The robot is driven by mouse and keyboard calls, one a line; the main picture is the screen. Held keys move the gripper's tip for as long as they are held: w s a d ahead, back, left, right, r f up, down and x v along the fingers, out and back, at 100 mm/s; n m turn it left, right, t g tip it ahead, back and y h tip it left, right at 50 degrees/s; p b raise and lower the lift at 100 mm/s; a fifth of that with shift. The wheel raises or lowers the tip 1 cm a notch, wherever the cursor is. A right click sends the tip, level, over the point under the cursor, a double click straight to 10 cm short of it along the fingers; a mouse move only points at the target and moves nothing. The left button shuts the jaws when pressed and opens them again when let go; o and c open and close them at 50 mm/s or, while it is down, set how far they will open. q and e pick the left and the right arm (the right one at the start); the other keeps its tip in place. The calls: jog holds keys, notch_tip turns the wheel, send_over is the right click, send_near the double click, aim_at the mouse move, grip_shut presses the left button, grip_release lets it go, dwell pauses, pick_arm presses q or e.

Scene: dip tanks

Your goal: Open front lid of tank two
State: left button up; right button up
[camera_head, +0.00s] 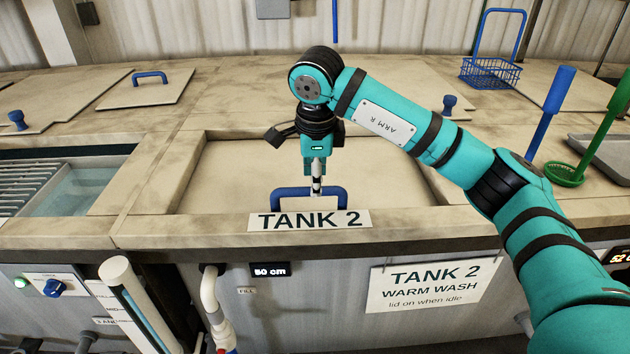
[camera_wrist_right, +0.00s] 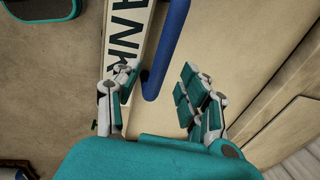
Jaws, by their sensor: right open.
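The front lid (camera_head: 225,175) of tank two is a beige, stained panel lying flat and closed in its recess, behind the "TANK 2" label (camera_head: 310,220). Its blue bar handle (camera_head: 277,197) stands near the lid's front edge. My right gripper (camera_head: 317,186) points down over the handle. In the right wrist view the open fingers (camera_wrist_right: 160,72) have the blue handle (camera_wrist_right: 168,42) between them, with a gap on either side. I cannot tell whether the fingertips reach below the bar. My left gripper is out of view.
An open tank (camera_head: 85,188) with a grille lies to the left. Behind are a blue-handled lid (camera_head: 145,92) and a blue knob (camera_head: 449,103). A blue wire basket (camera_head: 490,73) and a green strainer (camera_head: 565,174) stand to the right. A display (camera_head: 270,269) reads 50 cm.

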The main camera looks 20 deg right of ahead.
jog(key=f, duration=0.2)
jog(key=shift+w+f, duration=0.35)
jog(key=shift+s, duration=0.1)
jog(key=shift+f, duration=0.1)
jog(key=c, duration=0.5)
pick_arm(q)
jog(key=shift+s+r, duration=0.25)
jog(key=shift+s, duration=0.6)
pick_arm(e)
grip_shut()
jog(key=shift+d, duration=0.1)
